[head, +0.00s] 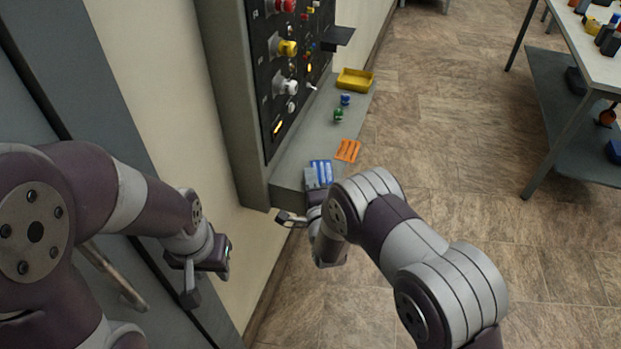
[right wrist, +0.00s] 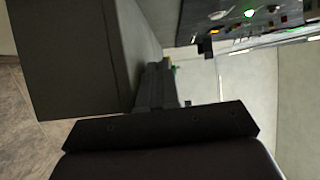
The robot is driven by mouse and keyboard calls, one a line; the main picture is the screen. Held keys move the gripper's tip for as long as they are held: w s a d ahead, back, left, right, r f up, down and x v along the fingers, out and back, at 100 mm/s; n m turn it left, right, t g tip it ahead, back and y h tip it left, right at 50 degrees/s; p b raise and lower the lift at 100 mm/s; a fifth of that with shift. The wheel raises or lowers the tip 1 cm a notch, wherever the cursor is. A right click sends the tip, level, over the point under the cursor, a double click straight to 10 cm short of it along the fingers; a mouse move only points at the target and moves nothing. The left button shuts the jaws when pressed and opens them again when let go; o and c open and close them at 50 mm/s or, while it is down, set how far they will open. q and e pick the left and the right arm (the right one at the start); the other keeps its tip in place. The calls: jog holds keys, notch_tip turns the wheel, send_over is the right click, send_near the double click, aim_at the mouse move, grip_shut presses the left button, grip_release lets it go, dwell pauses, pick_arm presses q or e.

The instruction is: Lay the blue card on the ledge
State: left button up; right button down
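The blue card (head: 321,171) with pale markings shows at the near end of the grey ledge (head: 317,136), below the control panel. It looks flat there, but my right arm hides part of the near edge. My left gripper (head: 191,290) hangs at the lower left, far from the card, and looks shut and empty.
An orange card (head: 347,150), green and blue knobs (head: 338,115) and a yellow tray (head: 355,80) are further along the ledge. The panel (head: 284,70) rises at its left, with a dark shelf (head: 337,38) jutting out. A table (head: 590,60) stands right; floor between is clear.

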jog(key=c, duration=1.4)
grip_release()
jog(key=shift+s, duration=0.1)
jog(key=shift+f, duration=0.1)
jog(key=shift+f, duration=0.1)
